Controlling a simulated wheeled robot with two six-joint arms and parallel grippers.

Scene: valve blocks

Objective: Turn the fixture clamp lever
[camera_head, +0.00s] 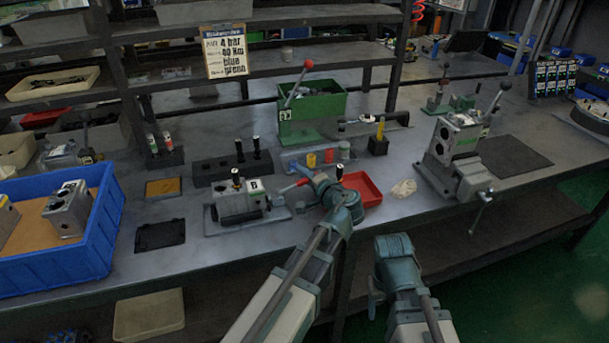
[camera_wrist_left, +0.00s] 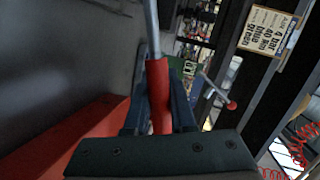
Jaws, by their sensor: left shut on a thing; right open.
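The clamp lever has a red grip (camera_head: 291,187) and a grey rod, which shows in the left wrist view (camera_wrist_left: 151,30). My left gripper (camera_head: 308,180) is shut on the red grip (camera_wrist_left: 158,90), which lies between its two fingers (camera_wrist_left: 158,110). In the head view the lever points left toward a grey fixture (camera_head: 212,224) holding a metal valve block (camera_head: 240,204) marked B. The gripper hides part of the lever, and the joint with the fixture is unclear. My right gripper (camera_head: 385,285) is open and empty, low in front of the bench.
A red tray (camera_head: 372,189) is close to the right of my left gripper. Behind stand colored parts on a grey plate (camera_head: 295,157) and a green bin (camera_head: 322,108). A second fixture (camera_head: 463,182) stands right; a blue crate (camera_head: 88,262) stands left.

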